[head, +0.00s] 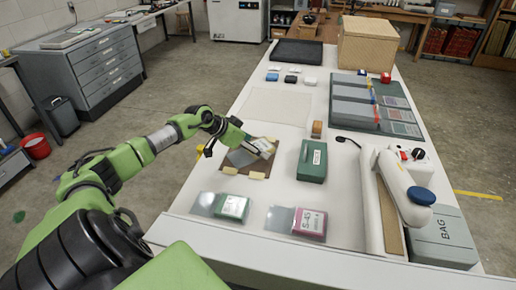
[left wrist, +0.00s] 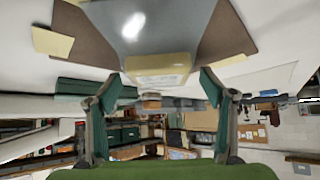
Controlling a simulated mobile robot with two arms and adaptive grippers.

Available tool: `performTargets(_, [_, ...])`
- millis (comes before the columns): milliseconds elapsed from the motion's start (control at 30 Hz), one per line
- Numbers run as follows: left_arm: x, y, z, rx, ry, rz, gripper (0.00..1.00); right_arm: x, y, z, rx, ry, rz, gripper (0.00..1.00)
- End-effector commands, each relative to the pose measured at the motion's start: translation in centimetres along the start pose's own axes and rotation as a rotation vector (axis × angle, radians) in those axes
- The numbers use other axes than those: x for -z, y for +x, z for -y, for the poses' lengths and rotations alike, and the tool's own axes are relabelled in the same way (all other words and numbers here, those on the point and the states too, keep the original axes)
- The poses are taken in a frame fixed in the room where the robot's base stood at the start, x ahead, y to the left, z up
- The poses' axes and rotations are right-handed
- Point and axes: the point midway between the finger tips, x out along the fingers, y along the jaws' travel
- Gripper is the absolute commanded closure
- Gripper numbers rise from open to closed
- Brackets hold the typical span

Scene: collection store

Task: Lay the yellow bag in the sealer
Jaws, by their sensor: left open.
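The yellow bag lies on a brown mat (head: 262,168) in the left middle of the white table; its clear, shiny part (head: 241,158) faces the table's near side. In the left wrist view the yellow end of the bag (left wrist: 158,67) is just beyond my fingertips, roughly centred between them. My left gripper (head: 248,144) is open and empty, low at the bag's far left side; it partly hides the bag in the head view. The sealer (head: 400,190) is a white long-armed device with a blue knob at the table's right. My right gripper is not in view.
A green case (head: 312,161) stands between the mat and the sealer. A green bag (head: 231,206) and a pink bag (head: 311,222) lie nearer. A grey box marked BAG (head: 444,238) sits at right. A pale sheet (head: 275,106) lies behind the mat.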

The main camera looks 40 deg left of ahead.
Motion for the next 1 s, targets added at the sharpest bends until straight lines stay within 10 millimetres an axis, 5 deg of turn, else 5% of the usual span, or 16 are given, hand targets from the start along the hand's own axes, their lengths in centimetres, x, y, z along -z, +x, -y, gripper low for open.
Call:
performTargets(267, [0.0,0.4,0.0,0.001,0.002,0.001,0.25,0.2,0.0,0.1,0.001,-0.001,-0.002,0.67])
performTargets(467, [0.0,0.4,0.0,0.001,0.001,0.001,0.67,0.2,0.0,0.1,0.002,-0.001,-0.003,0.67])
performTargets(1000, [1.1,-0.7,0.1,0.001,0.003,-0.001,0.70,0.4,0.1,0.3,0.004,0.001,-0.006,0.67])
